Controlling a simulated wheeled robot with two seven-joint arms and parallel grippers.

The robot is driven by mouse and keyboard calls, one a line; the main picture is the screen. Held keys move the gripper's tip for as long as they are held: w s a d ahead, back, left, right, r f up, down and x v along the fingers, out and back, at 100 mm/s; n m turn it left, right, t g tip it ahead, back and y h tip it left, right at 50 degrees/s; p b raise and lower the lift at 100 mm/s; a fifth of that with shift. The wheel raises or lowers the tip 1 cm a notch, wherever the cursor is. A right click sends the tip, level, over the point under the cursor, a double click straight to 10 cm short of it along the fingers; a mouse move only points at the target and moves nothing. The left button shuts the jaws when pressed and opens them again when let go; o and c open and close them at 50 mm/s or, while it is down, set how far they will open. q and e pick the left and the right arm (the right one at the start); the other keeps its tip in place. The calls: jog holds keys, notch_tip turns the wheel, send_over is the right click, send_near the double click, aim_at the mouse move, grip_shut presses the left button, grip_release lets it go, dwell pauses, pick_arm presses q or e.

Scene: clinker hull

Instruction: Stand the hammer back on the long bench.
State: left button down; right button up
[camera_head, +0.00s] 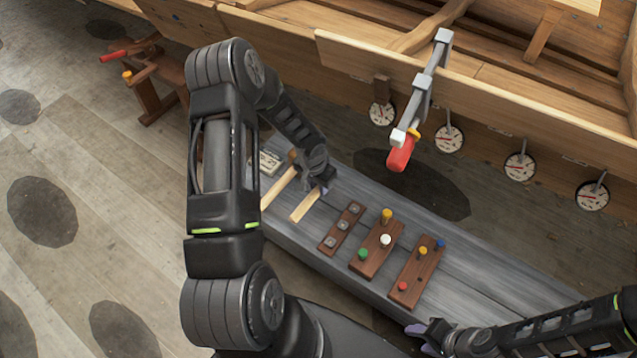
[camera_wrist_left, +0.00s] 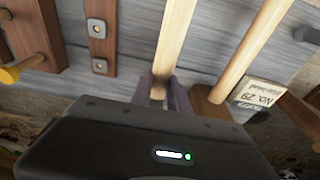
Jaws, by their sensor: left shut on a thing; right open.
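The long grey bench (camera_head: 340,175) runs diagonally through the head view. My left gripper (camera_head: 320,188) is over its far left part, shut on a pale wooden handle (camera_head: 304,206), which I take to be the hammer. In the left wrist view the handle (camera_wrist_left: 172,45) runs up from between the purple fingers of the gripper (camera_wrist_left: 162,94). The hammer's head is hidden, and I cannot tell whether it touches the bench. My right gripper (camera_head: 428,336) is open and empty by the bench's near edge, at the bottom right.
A second pale handle (camera_head: 279,188) lies beside the held one, near a printed card (camera_head: 268,162). Brown boards with metal plates (camera_head: 342,228) and coloured pegs (camera_head: 377,246) (camera_head: 417,270) occupy the bench middle. A red-handled clamp (camera_head: 421,88) hangs on the hull plank behind.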

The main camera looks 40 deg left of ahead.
pick_arm(q)
jog(key=shift+f+b, duration=0.35)
jog(key=shift+f, duration=0.55)
jog(key=shift+f+b, duration=0.3)
jog(key=shift+b, duration=0.05)
jog(key=c, duration=1.6)
grip_release()
jog(key=o, duration=0.4)
notch_tip(320, 180, up, 8)
jog(key=p, duration=0.5)
